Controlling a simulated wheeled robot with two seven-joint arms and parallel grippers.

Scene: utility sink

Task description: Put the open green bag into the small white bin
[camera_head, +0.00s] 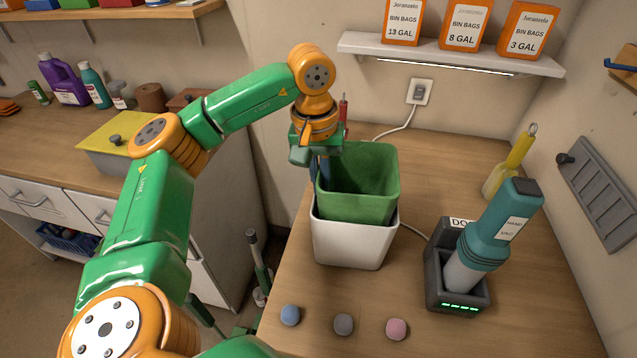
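The open green bag (358,195) stands mouth up in the small white bin (353,244). Its lower part is hidden inside the bin and its upper part rises well above the white rim. My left gripper (322,172) points down at the bag's left back rim, with a dark finger against the outside of the bag. The bag's wall and the gripper body hide the fingertips, so I cannot tell if they are closed on the rim. My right gripper is not in view.
A teal hand vacuum (490,235) sits in a dark dock (455,285) right of the bin. Blue (290,315), grey (344,324) and pink (396,329) pieces lie in front. Orange bag boxes (466,24) stand on a shelf (445,54) above.

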